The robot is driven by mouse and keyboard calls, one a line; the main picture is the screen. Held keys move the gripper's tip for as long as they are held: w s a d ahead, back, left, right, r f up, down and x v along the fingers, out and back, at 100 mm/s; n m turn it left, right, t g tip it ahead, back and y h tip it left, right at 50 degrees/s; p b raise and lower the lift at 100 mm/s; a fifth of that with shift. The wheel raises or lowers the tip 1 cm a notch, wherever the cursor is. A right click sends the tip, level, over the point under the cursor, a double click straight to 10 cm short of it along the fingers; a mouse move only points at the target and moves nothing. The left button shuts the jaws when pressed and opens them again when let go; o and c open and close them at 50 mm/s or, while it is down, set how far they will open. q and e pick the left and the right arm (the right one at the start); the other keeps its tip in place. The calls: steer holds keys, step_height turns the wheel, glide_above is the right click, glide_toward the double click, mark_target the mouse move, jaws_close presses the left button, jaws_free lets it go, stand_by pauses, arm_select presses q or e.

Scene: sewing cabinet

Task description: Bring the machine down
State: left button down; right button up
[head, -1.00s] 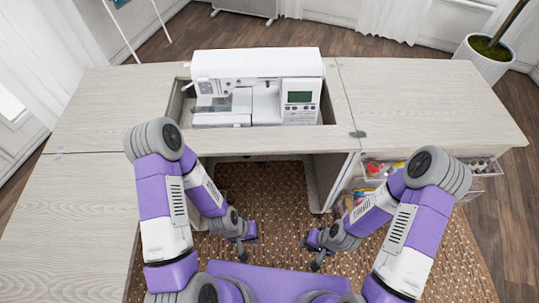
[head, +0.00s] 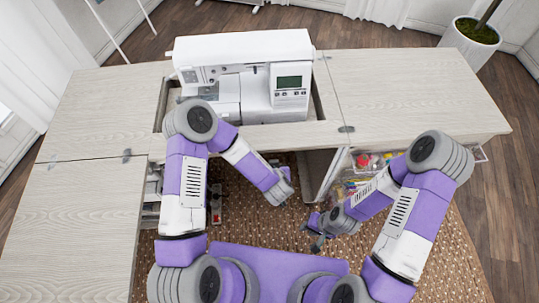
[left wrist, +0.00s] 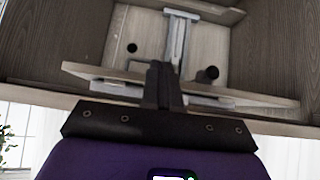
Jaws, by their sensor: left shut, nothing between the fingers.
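The white sewing machine (head: 245,75) stands upright in the cutout of the pale wood cabinet top (head: 400,90), its body well above the surface. My left gripper's fingertips are hidden in the head view behind my left arm. In the left wrist view my left gripper (left wrist: 163,75) is shut and empty. Its fingers overlap a wooden board (left wrist: 105,75) inside the cabinet; I cannot tell whether they touch it. A grey metal bracket (left wrist: 178,38) lies beyond. My right gripper (head: 313,231) looks open and empty, in front of the cabinet, low over the rug.
A clear drawer (head: 367,162) with colourful supplies stands at the cabinet's right side. A side leaf (head: 75,220) extends at the left. A brown dotted rug (head: 340,255) covers the floor. A potted plant (head: 475,38) stands at the back right.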

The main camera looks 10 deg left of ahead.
arm_select(q)
steer(key=s+f+b+x, duration=0.1)
steer(key=b+x, duration=0.8)
steer(key=x, duration=1.3)
steer(key=shift+s+f, duration=0.2)
steer(key=shift+f, duration=0.45)
steer(key=shift+a+r, duration=0.1)
steer(key=shift+a, duration=0.05)
steer(key=w+r+p+v, duration=0.2)
steer(key=p+v, duration=0.8)
steer(key=v, duration=1.2)
steer(key=shift+s+r+p, duration=0.2)
steer(key=shift+s+p, duration=0.1)
steer(key=shift+p, duration=0.1)
